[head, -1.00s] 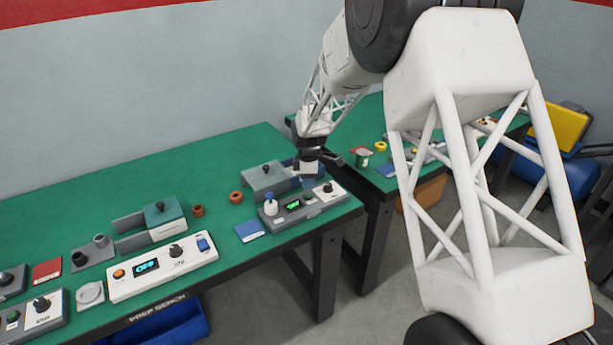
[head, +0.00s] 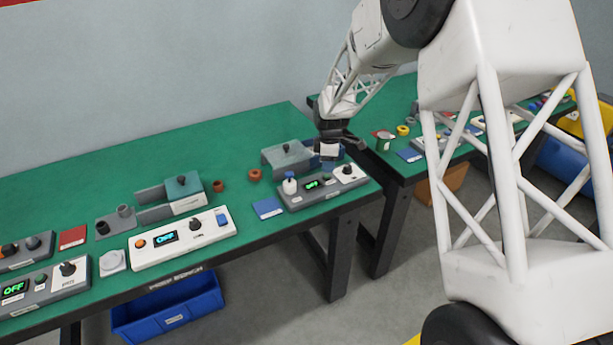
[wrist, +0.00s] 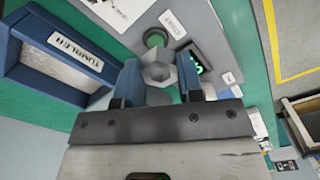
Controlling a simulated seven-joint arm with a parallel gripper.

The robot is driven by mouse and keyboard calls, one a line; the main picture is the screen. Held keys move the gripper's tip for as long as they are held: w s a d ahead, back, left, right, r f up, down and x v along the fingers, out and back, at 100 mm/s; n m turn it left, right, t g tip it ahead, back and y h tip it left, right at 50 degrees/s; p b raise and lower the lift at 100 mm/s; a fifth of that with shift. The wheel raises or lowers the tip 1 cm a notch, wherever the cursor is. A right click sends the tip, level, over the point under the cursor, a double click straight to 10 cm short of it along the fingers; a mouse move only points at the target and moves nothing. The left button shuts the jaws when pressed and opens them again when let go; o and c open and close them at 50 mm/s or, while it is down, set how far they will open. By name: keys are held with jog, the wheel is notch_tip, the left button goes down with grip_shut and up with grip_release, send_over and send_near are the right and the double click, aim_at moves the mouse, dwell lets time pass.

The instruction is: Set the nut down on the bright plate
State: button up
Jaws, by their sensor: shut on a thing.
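My gripper (head: 328,150) is above the dark control panel at the right end of the near green bench. In the wrist view my gripper (wrist: 159,80) is shut on a light grey six-sided nut (wrist: 158,70), held between its two blue-grey fingers. In the head view the nut is a small pale block at the fingertips. A pale plate-like piece (head: 113,263) lies far to the left on the bench, beside the white control panel. It may be the bright plate; I cannot tell for certain. It is well apart from my gripper.
The dark panel (head: 322,187) with a lit green display stands below my gripper. A blue frame labelled TUMBLER (wrist: 40,85) is close to the left finger in the wrist view. A blue card (head: 267,208), brown rings and a grey fixture (head: 288,158) stand nearby.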

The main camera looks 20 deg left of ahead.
jog(key=s+a, duration=0.1)
jog(key=s, duration=0.4)
jog(key=s+a, duration=0.2)
jog(key=s, duration=0.2)
jog(key=s+a, duration=0.1)
jog(key=s, duration=0.4)
jog(key=shift+s+a+f, duration=0.15)
jog(key=shift+s+a, duration=0.1)
jog(key=shift+s, duration=0.05)
jog(key=s+f, duration=0.1)
jog(key=s, duration=1.2)
jog(key=shift+s+a, duration=0.35)
send_over(267, 206)
jog(key=shift+f, duration=0.75)
jog(key=shift+f, duration=1.75)
jog(key=shift+f, duration=0.1)
jog(key=o, duration=1)
